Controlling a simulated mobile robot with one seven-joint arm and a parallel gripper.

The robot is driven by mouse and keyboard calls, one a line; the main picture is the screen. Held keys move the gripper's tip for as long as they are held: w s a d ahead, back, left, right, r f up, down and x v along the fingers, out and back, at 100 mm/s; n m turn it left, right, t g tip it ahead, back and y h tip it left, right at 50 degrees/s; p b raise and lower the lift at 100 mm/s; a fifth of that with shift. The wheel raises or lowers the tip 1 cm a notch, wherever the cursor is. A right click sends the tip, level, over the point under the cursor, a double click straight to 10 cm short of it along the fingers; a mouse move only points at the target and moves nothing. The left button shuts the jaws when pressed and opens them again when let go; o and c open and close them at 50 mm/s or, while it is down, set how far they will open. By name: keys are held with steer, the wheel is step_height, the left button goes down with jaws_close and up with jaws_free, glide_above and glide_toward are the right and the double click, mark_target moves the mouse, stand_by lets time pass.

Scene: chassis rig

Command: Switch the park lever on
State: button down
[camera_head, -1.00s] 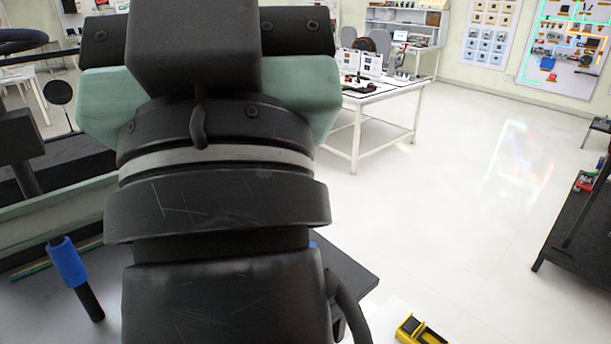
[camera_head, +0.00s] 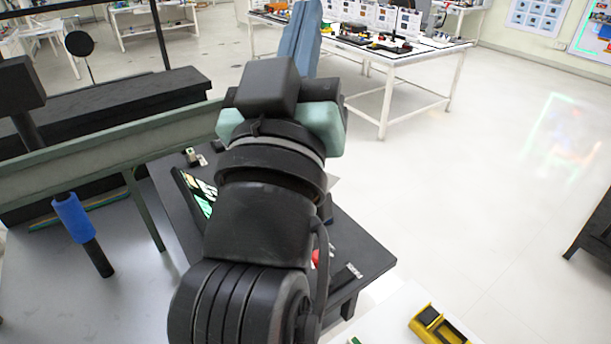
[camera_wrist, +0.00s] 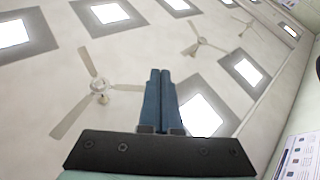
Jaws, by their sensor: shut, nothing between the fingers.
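A lever with a blue grip on a black shaft (camera_head: 73,218) stands tilted on the grey surface at the left of the head view. No label on it can be read, so I cannot tell for sure that it is the park lever. My gripper (camera_head: 305,22) points upward beyond my wrist, well to the right of this lever and apart from it. In the wrist view my gripper (camera_wrist: 160,73) has its two blue fingers together with nothing between them, against the ceiling. The lever does not show there.
A green-grey rail (camera_head: 100,140) runs behind the lever, with a post down to the surface. A black platform (camera_head: 355,240) with small parts lies partly behind my arm. A yellow item (camera_head: 438,325) is at the lower right. A white table (camera_head: 410,52) stands behind; open floor is right.

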steer(key=w+a+f+n+g+h+b, duration=0.1)
steer(key=w+f+g+b, duration=0.1)
steer(key=f, duration=0.8)
steer(key=w+a+f+n+g+h+b, duration=0.1)
steer(key=w+f+n+g+b, duration=0.1)
steer(key=f, duration=0.8)
steer(key=s+a+f+n+h+b, duration=0.1)
steer(key=s+a+f+n+b, duration=0.1)
steer(key=f, duration=0.7)
steer(key=s+a+f+n+h+b, duration=0.1)
steer(key=f+n, duration=0.4)
steer(key=f, duration=0.5)
steer(key=s+a+f+n+h+b, duration=0.1)
steer(key=s+a+f+n+b, duration=0.2)
steer(key=f, duration=0.6)
steer(key=shift+s+a+f+g+h+b, duration=0.15)
steer(key=shift+s+h+b, duration=0.05)
steer(key=shift+s+b, duration=0.35)
steer(key=shift+s+a+f+g+h+b, duration=0.1)
steer(key=shift+s+g+h+b, duration=0.1)
steer(key=shift+s+b, duration=0.3)
steer(key=shift+s+a+f+n, duration=0.1)
steer(key=shift+s+a+n, duration=0.1)
steer(key=shift+n, duration=0.1)
steer(key=s+d+p+x, duration=0.1)
steer(key=d+p+x, duration=0.1)
steer(key=x, duration=1.1)
steer(key=shift+s+d+r, duration=0.25)
steer(key=shift+d+r, duration=0.05)
steer(key=shift+r, duration=0.1)
